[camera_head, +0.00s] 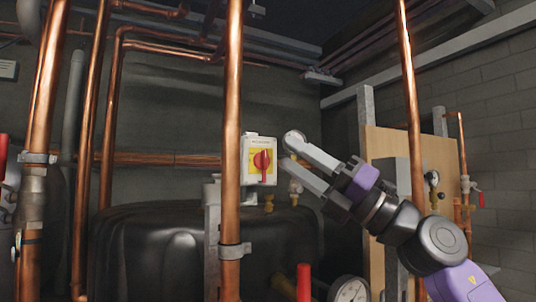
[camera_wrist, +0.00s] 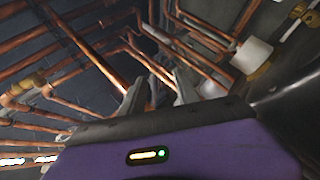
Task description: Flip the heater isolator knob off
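The heater isolator is a pale box (camera_head: 250,147) with a yellow face and a red knob (camera_head: 262,160), whose handle points down. It is behind and just right of a vertical copper pipe in the head view. My gripper (camera_head: 290,150) is to the right of the isolator in the picture, with its two pale fingers spread apart and pointing left. Nothing is between the fingers, and I cannot see contact with the knob. In the wrist view my gripper's fingers (camera_wrist: 158,95) also stand apart, with pipes beyond them. I cannot make out the isolator in the wrist view.
A thick vertical copper pipe (camera_head: 232,130) stands left of the isolator. Another copper pipe (camera_head: 408,90) rises near my arm. A large black tank (camera_head: 150,250) lies below. A red-handled valve (camera_head: 304,283) and a gauge (camera_head: 350,291) are at the bottom.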

